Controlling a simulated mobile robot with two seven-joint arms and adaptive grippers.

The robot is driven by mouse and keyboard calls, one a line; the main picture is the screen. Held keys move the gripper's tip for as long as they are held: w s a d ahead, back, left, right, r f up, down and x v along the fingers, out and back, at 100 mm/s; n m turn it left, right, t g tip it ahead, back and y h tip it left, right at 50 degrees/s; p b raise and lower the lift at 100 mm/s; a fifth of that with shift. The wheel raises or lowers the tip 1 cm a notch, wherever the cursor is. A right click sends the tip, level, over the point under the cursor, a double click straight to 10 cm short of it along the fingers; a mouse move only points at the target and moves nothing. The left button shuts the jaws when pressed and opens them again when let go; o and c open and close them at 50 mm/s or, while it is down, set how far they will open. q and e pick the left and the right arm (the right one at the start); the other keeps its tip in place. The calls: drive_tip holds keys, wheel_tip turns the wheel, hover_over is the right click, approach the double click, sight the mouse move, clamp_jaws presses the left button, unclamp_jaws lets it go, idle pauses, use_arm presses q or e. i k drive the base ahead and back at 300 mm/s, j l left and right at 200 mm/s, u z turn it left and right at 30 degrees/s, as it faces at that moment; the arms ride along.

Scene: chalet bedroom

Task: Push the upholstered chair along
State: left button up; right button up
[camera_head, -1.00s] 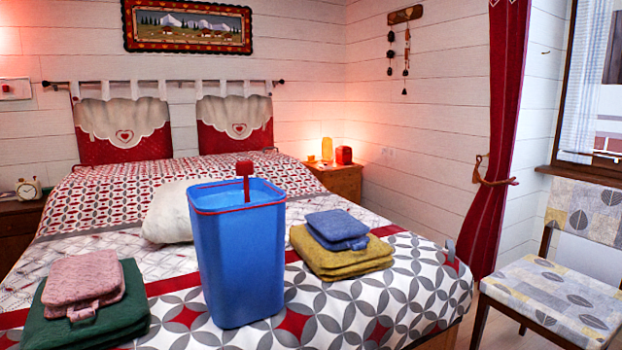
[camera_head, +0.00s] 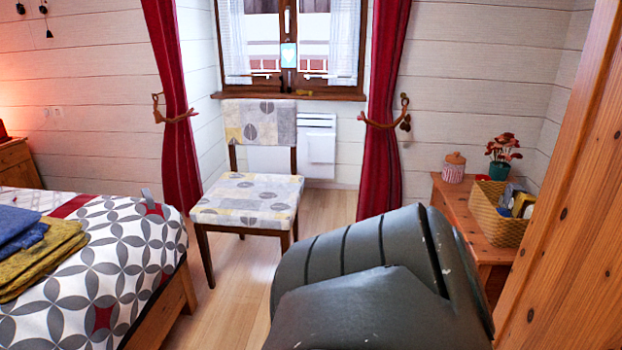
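The upholstered chair (camera_head: 246,199) stands upright on the wooden floor in front of the window, between the bed and the right curtain. Its seat and back have a pale leaf pattern in grey and yellow, and its legs are dark wood. Neither gripper's fingers show.
The bed (camera_head: 110,262) with folded towels (camera_head: 38,245) is on the left. A wooden desk (camera_head: 462,212) with a basket (camera_head: 500,213) stands right, beside a wooden panel (camera_head: 570,200). A heater (camera_head: 318,143) is behind the chair. Bare floor (camera_head: 232,285) lies before it.

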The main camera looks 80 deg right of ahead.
sight(242, 203)
drive_tip(key=j+z, duration=0.1)
drive_tip(key=z, duration=2.05)
drive_tip(key=i+l, duration=0.15)
drive_tip(key=i, duration=0.35)
